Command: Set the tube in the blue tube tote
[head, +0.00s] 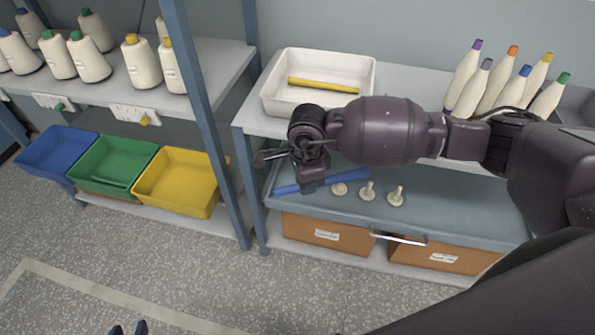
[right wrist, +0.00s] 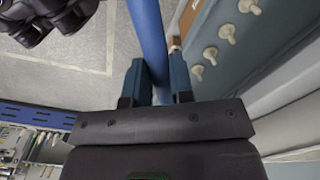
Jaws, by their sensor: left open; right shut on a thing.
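A blue tube (head: 348,177) is held level over the blue-grey lower shelf by my right gripper (head: 312,183), which is shut on it. In the right wrist view the tube (right wrist: 149,40) runs between the two fingers (right wrist: 158,82). The blue tote (head: 57,152) is at the far left on a low shelf, well away from the tube; its visible inside looks empty. My left gripper (head: 128,328) shows only its fingertips at the bottom edge, apart and empty.
A green tote (head: 113,162) with a green tube and a yellow tote (head: 180,182) stand beside the blue one. A blue post (head: 205,110) rises between the shelves. A white tray (head: 318,67) holds a yellow tube (head: 322,85). Cream pegs (head: 368,191) stand near the held tube.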

